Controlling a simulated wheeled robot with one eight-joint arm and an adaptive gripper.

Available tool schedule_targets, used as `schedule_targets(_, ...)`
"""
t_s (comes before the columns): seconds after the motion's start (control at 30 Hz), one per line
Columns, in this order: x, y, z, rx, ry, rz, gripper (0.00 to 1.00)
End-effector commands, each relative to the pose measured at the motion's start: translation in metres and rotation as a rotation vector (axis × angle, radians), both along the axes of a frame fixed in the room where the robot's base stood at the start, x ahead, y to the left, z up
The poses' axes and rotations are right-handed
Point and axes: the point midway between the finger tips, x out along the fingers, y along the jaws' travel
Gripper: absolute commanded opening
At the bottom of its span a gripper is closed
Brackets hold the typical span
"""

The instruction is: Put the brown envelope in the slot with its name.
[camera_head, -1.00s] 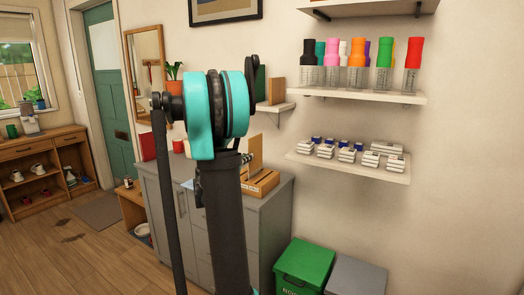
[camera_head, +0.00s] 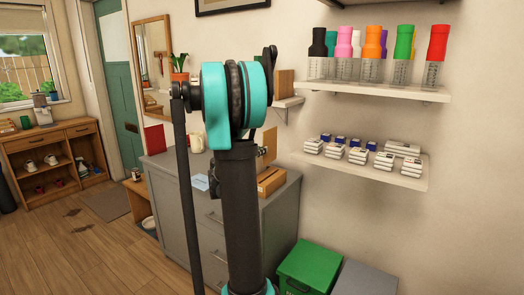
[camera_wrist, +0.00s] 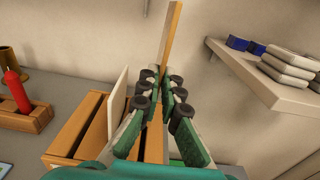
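The brown envelope (camera_wrist: 172,36) is a thin tan panel seen edge-on in the wrist view, rising between my fingertips. My gripper (camera_wrist: 162,84) is closed around it, with one finger on each side. The wooden sorter (camera_wrist: 72,130) with several slots lies below and to the left, and a pale envelope (camera_wrist: 119,94) stands in it. In the head view the brown envelope (camera_head: 270,143) is upright by the sorter (camera_head: 270,183) on the grey cabinet, partly behind my arm. The envelope's lower edge is hidden, and I cannot read any slot names.
A shelf (camera_wrist: 250,75) with stacked white and blue packs is close on the right. A red object in a wooden holder (camera_wrist: 20,118) stands at the left.

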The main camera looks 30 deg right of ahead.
Motion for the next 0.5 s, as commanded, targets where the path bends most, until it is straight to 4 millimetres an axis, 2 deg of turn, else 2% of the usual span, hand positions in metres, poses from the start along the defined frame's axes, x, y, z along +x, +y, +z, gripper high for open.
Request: schedule_targets(0.5, 0.001, 0.000, -0.043, 0.000, 0.000, 0.000, 0.00)
